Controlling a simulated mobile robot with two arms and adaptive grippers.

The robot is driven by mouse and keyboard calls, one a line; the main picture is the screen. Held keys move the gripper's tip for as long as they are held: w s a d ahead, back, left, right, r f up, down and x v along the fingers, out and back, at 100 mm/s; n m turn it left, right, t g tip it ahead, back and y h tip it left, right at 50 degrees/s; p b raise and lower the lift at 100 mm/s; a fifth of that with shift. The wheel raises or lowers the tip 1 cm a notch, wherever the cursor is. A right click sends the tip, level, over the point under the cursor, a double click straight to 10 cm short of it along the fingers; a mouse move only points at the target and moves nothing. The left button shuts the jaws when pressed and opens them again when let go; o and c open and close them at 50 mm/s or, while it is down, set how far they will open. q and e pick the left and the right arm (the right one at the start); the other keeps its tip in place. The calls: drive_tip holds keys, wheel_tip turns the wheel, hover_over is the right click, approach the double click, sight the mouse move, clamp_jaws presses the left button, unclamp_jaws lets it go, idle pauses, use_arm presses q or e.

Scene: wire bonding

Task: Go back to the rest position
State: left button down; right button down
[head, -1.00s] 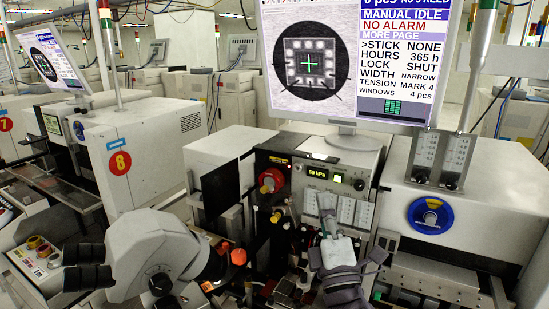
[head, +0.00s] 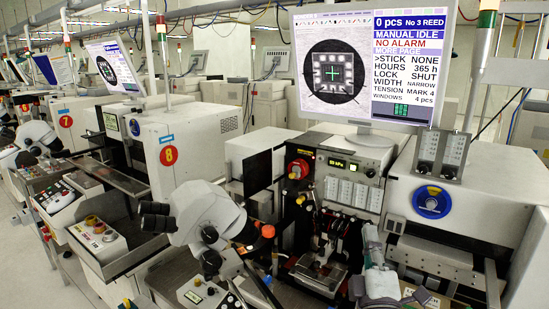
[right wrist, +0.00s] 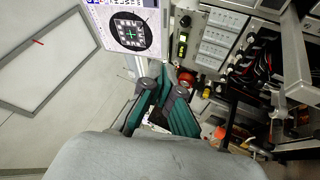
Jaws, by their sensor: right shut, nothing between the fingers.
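My right gripper (head: 370,240) shows in the head view at the lower right of centre, in front of the wire bonder's control panel (head: 337,180). It points up, with its pale grey wrist below it. In the right wrist view its dark, green-padded fingers (right wrist: 163,88) are shut with nothing held between them. Behind them are the monitor and the bonder's front. My left gripper is in neither current view.
A monitor (head: 366,68) stands above the bonder. A microscope (head: 205,215) juts out left of the work area. A white machine with a blue round knob (head: 432,202) is at right. More machines line the left, beside open floor (head: 28,265).

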drive_tip(key=s+d+f+m+g, duration=0.2)
drive_tip(key=s+f+m+g, duration=0.1)
drive_tip(key=f, duration=0.4)
drive_tip(key=s+d+f+m+g+h, duration=0.15)
drive_tip(key=s+f+m+g, duration=0.25)
drive_tip(key=f, duration=0.4)
drive_tip(key=s+d+f+m+g+y, duration=0.1)
drive_tip(key=s+d+f+m+g, duration=0.15)
drive_tip(key=f, duration=0.45)
drive_tip(key=s+a+f+m+g+y, duration=0.2)
drive_tip(key=s+f+g, duration=0.35)
drive_tip(key=s, duration=0.45)
drive_tip(key=s+a+f+m+g+y, duration=0.15)
drive_tip(key=s+f+g, duration=0.35)
drive_tip(key=s, duration=0.5)
wheel_tip(320, 180, down, 27)
drive_tip(key=s+b, duration=0.1)
use_arm(q)
drive_tip(key=shift+s+f+b, duration=0.2)
drive_tip(key=shift+f+b, duration=0.05)
drive_tip(key=shift+f, duration=0.25)
drive_tip(key=shift+s+f+b, duration=0.2)
drive_tip(key=shift+f, duration=0.3)
use_arm(e)
drive_tip(key=s+d+f+g, duration=0.1)
drive_tip(key=s+d+f, duration=0.1)
drive_tip(key=s+f, duration=1.5)
drive_tip(key=shift+d+f+g+h, duration=0.3)
drive_tip(key=shift+f, duration=0.2)
